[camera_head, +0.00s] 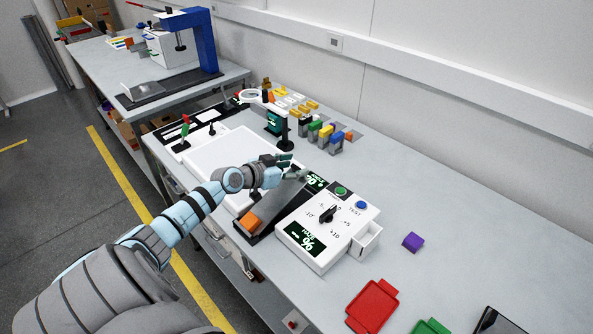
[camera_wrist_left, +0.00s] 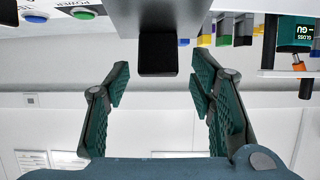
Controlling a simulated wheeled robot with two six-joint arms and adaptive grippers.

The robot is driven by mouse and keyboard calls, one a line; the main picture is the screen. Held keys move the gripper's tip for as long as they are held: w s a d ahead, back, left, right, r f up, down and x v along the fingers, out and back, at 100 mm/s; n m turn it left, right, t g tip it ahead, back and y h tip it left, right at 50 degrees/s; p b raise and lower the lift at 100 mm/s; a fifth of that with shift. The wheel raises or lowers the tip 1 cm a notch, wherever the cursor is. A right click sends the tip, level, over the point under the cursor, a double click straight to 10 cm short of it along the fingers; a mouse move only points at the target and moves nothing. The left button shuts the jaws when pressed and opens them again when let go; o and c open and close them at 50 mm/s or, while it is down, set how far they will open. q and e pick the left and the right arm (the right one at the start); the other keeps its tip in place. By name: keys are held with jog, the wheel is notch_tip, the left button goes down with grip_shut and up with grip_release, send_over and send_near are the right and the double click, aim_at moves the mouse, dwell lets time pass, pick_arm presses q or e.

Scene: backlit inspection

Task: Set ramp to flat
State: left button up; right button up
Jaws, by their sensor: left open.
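The ramp (camera_head: 271,207) is a grey plate on a black base, left of a white control box (camera_head: 333,237); its far end looks raised. An orange block (camera_head: 249,222) sits at its near, lower end. My left gripper (camera_head: 288,164) is open at the ramp's far end. In the left wrist view the open fingers (camera_wrist_left: 158,82) stand on either side of the ramp's black end (camera_wrist_left: 158,54), without visible contact. The box has a black dial (camera_head: 327,213) marked from -10 to +10, and green and blue buttons. My right gripper is not in view.
A white panel (camera_head: 215,158) lies left of the ramp. A dark green gauge (camera_head: 275,122) and several coloured blocks stand behind. A purple block (camera_head: 413,242) and a red tray (camera_head: 373,305) lie to the right. The tabletop at right back is clear.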

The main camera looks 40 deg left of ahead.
pick_arm(q)
jog(key=shift+x, duration=0.85)
jog(key=shift+d+r, duration=0.15)
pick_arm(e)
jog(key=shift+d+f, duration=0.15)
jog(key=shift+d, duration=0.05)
